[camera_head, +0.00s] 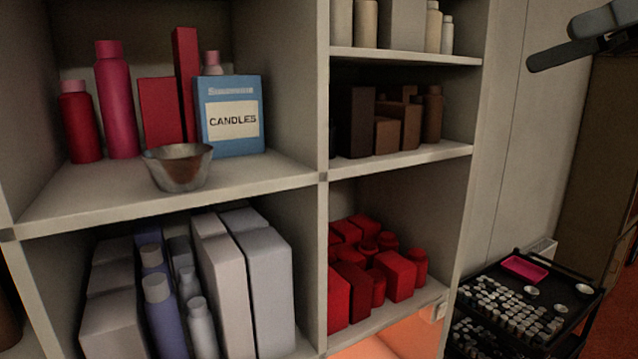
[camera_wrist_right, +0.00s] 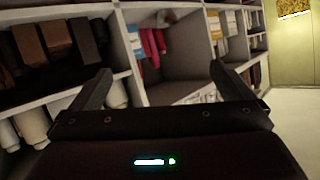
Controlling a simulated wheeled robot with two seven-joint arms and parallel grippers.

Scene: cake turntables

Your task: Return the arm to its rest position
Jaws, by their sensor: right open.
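My right gripper (camera_head: 560,50) shows at the top right edge of the head view, high in front of the wall and right of the shelves. It is only partly in that frame. In the right wrist view its two dark fingers stand wide apart, and the space between the fingertips (camera_wrist_right: 160,80) is empty. It touches nothing that I can see. My left gripper is in neither view.
A shelf unit (camera_head: 322,177) fills the left and middle. A metal bowl (camera_head: 178,168) stands before a blue candles box (camera_head: 231,117). Red boxes (camera_head: 395,276) fill a lower compartment. A black trolley (camera_head: 590,310) with small jars and a pink tray (camera_head: 524,268) stands lower right.

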